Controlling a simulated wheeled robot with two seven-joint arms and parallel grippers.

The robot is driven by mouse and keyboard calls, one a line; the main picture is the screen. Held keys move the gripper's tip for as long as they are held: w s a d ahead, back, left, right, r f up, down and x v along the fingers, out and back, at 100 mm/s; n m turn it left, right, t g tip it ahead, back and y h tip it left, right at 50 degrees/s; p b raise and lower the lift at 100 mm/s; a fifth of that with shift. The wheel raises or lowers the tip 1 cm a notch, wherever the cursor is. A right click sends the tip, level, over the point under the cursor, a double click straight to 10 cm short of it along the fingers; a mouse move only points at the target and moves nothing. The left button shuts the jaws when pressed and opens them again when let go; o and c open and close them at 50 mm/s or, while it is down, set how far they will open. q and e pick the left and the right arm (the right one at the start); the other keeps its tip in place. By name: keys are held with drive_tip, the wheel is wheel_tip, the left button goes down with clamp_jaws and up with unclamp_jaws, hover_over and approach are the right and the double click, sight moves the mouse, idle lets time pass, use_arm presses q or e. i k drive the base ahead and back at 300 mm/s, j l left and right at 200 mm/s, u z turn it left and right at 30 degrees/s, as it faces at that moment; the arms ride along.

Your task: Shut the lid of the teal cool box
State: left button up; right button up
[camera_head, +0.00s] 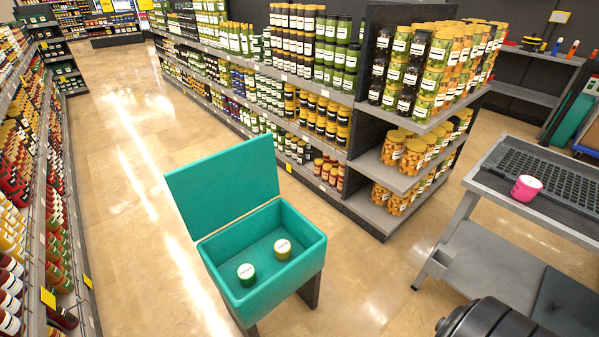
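The teal cool box (246,300) stands on a dark support in the middle of the aisle. Its lid (225,185) is open, raised steeply at the back left edge and leaning away from the opening. Inside on the floor of the box are a green jar with a pale lid (246,274) and a yellowish jar with a pale lid (283,249), standing apart. Neither of my grippers shows in the head view, and nothing touches the lid.
A stocked shelf unit (377,215) stands behind and right of the box. Another shelf (38,240) runs along the left. A grey cart (480,260) with a pink can (526,188) on top is at right. Shiny floor (135,215) left of the box is clear.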

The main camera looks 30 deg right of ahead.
sight(208, 193)
drive_tip(key=i+j+z, duration=0.1)
drive_tip(key=z, duration=0.35)
drive_tip(key=j+z, duration=0.1)
drive_tip(key=z, duration=0.4)
drive_tip(key=i+j+z, duration=0.1)
drive_tip(key=z, duration=0.35)
drive_tip(key=j+z, duration=0.2)
drive_tip(key=z, duration=0.25)
drive_tip(key=j+z, duration=0.35)
drive_tip(key=j, duration=0.8)
drive_tip(key=j+z, duration=0.4)
drive_tip(key=j, duration=0.8)
drive_tip(key=j+z, duration=0.2)
drive_tip(key=j, duration=0.3)
drive_tip(key=j+z, duration=0.25)
drive_tip(key=j, duration=0.2)
drive_tip(key=k+j+z, duration=0.2)
drive_tip(key=j, duration=0.3)
drive_tip(key=j+z, duration=0.25)
drive_tip(key=j, duration=0.25)
drive_tip(key=k+j+z, duration=0.2)
drive_tip(key=j, duration=0.25)
drive_tip(key=i, duration=0.05)
